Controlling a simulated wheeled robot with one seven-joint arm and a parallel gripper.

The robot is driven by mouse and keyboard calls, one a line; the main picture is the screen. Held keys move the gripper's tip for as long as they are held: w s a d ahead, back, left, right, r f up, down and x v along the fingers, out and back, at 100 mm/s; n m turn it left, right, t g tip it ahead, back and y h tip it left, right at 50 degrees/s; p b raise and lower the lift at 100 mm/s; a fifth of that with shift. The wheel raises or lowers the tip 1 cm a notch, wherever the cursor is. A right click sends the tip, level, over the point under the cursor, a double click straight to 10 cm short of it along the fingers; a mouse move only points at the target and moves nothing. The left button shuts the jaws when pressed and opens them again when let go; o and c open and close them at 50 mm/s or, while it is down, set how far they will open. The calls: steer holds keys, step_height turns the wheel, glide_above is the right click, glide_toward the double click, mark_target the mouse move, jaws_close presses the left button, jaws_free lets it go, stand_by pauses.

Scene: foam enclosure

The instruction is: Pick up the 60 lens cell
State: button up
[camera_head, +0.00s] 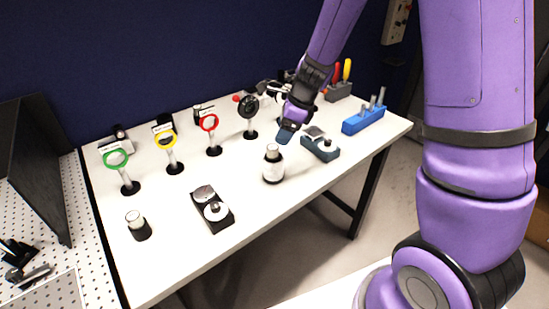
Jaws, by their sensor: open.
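Several ring-shaped lens cells stand upright on posts with dark round bases on the white table: a green one (115,158), a yellow one (166,138), a red one (209,122) and a black one (248,106). Small white labels sit above some rings, but they are too small to read, so I cannot tell which is the 60 lens cell. My gripper (285,134) is open, pointing down above the table, to the right of the black ring and apart from it. Its fingers are partly hidden by its own body, and I see nothing held.
A white bottle (273,166) stands just below my gripper. A blue-grey device (321,146), a blue block with posts (363,121), a black scale-like device (212,211) and a small jar (137,227) stand on the table. The front middle is clear.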

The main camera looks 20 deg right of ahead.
mark_target(274, 147)
steer(key=shift+w+x, duration=0.2)
steer(key=shift+x, duration=3.6)
steer(key=shift+a, duration=0.1)
steer(key=shift+r, duration=0.1)
steer(key=c, duration=1.1)
